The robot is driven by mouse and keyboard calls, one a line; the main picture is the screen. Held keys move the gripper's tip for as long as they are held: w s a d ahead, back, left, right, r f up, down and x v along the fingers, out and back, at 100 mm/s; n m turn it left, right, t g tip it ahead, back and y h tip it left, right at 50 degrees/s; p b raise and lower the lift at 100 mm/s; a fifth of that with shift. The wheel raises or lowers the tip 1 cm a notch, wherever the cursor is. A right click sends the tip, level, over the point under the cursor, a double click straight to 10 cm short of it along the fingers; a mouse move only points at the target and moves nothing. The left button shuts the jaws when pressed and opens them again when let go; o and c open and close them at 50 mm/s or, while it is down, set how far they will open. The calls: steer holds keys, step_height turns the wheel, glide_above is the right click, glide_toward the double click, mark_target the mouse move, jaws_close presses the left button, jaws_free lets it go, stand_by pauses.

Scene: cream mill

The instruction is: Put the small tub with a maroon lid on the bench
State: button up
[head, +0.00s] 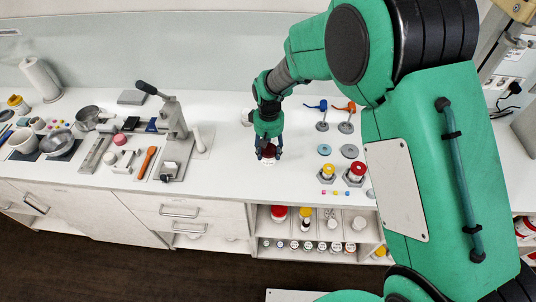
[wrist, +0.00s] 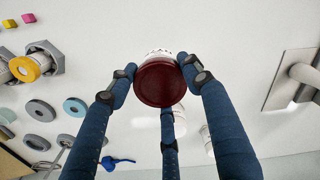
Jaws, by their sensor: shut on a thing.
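The small tub with a maroon lid (head: 268,152) is between the fingers of my gripper (head: 267,150), over the middle of the white bench (head: 225,140). In the wrist view the round maroon lid (wrist: 160,84) faces the camera, and part of a white lettered side shows above it. My gripper (wrist: 158,80) is shut on the tub, with blue fingers on both sides and a third behind. The tub's underside is hidden, so I cannot tell whether it touches the bench.
Grey discs (head: 349,151), yellow-topped and red-topped holders (head: 355,173) and small coloured cubes lie to the right. The bench's front edge is close. Bare bench surrounds the tub.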

mark_target(268, 147)
steer(key=shift+w, duration=0.15)
steer(key=shift+w+a, duration=0.2)
steer(key=shift+w, duration=0.1)
steer(key=shift+f, duration=1.8)
steer(key=shift+f+b, duration=0.1)
steer(key=shift+b, duration=0.2)
steer(key=o, duration=1.3)
step_height(268, 147, up, 12)
steer(key=shift+r+p, duration=0.15)
steer(key=shift+p, duration=0.45)
